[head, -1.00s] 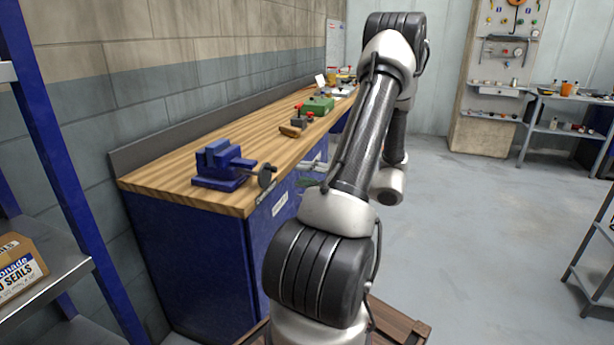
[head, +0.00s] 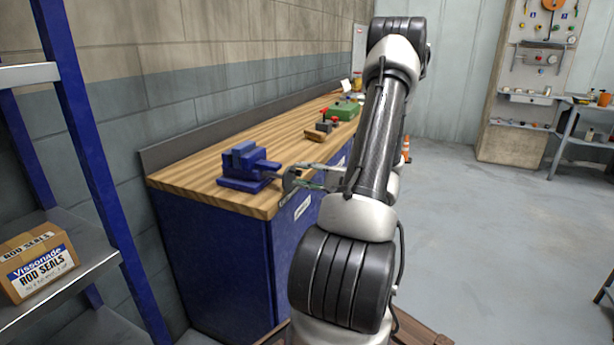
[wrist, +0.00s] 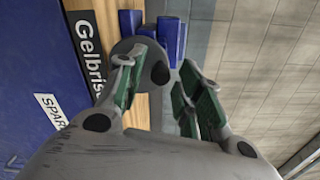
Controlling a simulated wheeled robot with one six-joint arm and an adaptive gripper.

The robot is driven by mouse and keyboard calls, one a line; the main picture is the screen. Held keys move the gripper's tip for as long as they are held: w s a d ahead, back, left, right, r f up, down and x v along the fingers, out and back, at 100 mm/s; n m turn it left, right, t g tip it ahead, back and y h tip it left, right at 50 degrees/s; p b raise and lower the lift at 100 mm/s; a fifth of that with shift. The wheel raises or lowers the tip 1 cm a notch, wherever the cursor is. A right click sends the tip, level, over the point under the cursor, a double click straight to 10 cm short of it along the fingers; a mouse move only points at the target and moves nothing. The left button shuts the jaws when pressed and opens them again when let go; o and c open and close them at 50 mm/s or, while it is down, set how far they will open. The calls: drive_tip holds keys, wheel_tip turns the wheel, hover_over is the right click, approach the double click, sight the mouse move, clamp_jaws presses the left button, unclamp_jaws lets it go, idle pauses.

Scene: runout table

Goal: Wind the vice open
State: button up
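The blue vice (head: 243,166) sits on the near left corner of the wooden bench. Its round grey handwheel (head: 288,182) faces right, at the bench's front edge. In the wrist view the handwheel (wrist: 128,47) has a dark knob (wrist: 160,73) standing out from it, and blue vice parts (wrist: 168,38) show behind. My gripper (head: 303,177) is close to the handwheel, partly hidden by my arm in the head view. In the wrist view my gripper (wrist: 160,88) has its green-padded fingers apart, with the knob showing in the gap. I cannot tell whether either finger touches it.
The bench top (head: 215,178) has free wood around the vice. A shelf with a box (head: 38,262) is at left. A brick wall runs behind the bench.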

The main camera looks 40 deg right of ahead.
drive_tip(key=m, duration=0.9)
clamp_jaws()
drive_tip(key=shift+s+a+f+n, duration=0.1)
drive_tip(key=shift+a+n, duration=0.1)
drive_tip(key=shift+n, duration=0.6)
drive_tip(key=shift+s+a+f+n, duration=0.1)
drive_tip(key=shift+a+n, duration=0.05)
drive_tip(key=shift+n, duration=0.65)
drive_tip(key=n, duration=0.3)
drive_tip(key=shift+s+a+f, duration=0.1)
drive_tip(key=shift+a+f, duration=0.15)
drive_tip(key=shift+a, duration=0.05)
drive_tip(key=shift+n, duration=0.3)
drive_tip(key=n, duration=0.3)
drive_tip(key=shift+s+a+f, duration=0.1)
drive_tip(key=shift+a+f, duration=0.15)
drive_tip(key=shift+f, duration=0.15)
